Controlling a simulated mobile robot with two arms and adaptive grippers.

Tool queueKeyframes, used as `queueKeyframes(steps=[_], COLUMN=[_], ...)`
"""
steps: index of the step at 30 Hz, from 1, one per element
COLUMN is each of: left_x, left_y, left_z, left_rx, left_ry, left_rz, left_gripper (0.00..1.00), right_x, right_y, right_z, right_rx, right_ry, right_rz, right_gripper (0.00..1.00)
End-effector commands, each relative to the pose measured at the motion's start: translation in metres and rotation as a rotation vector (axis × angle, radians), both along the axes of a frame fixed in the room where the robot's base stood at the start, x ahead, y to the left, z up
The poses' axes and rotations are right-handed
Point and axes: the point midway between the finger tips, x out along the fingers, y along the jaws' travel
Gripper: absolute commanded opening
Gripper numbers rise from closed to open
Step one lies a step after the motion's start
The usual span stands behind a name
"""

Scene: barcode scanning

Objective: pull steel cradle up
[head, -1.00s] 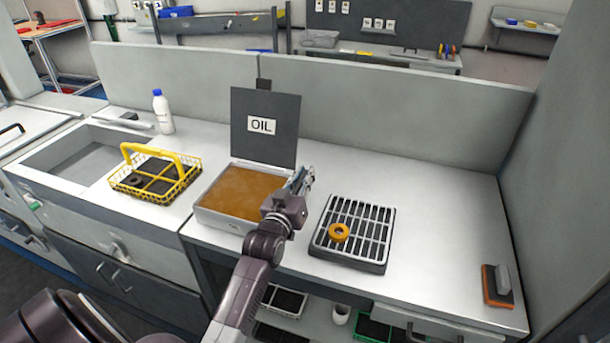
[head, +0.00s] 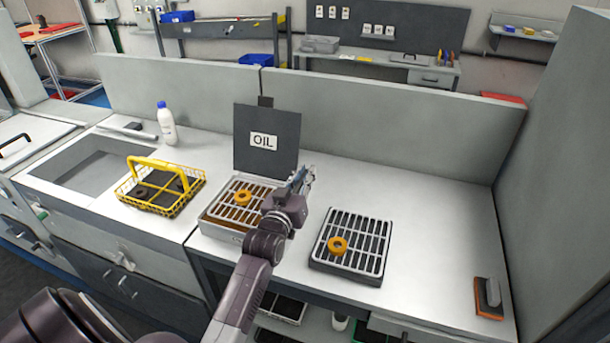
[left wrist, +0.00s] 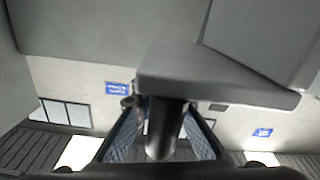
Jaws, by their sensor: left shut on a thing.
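The steel cradle (head: 224,205), a slatted rack, shows in the head view at the top of the oil bath (head: 222,231), with brown oil visible beneath it. An orange ring (head: 243,197) lies on its slats. My left gripper (head: 302,180) is at the bath's right side, partly hidden by my own arm. In the left wrist view its fingers (left wrist: 162,108) are shut around a dark round handle (left wrist: 163,140) joined to a grey block (left wrist: 210,75). The raised lid marked OIL (head: 264,142) stands behind the bath. My right gripper is not in view.
A yellow wire basket (head: 145,205) with dark rings is left of the bath, near a sink (head: 92,172) and a white bottle (head: 166,125). A slatted drain tray (head: 350,262) with an orange ring is to the right. An orange-based brush (head: 489,297) lies far right; counter between is clear.

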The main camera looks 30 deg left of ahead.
Motion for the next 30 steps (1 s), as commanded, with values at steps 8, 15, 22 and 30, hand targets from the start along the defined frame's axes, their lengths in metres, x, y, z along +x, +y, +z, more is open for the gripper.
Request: queueKeyframes(steps=[8, 15, 22, 30], left_x=[0.002, 0.001, -0.003, -0.045], left_y=[0.0, 0.0, -0.001, -0.012], left_z=[0.011, 0.006, 0.003, 0.001], left_rx=[0.002, 0.001, 0.001, 0.001], left_ry=[-0.025, -0.014, -0.009, -0.007], left_rz=[-0.001, 0.0, 0.0, -0.001], left_gripper=[0.16, 0.29, 0.29, 0.29], right_x=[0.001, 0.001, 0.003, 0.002], right_y=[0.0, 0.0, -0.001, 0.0], right_z=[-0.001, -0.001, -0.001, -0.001], right_rx=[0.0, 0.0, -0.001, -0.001], right_ry=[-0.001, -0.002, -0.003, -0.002], right_rz=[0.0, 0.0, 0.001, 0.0], right_gripper=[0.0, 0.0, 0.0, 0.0])
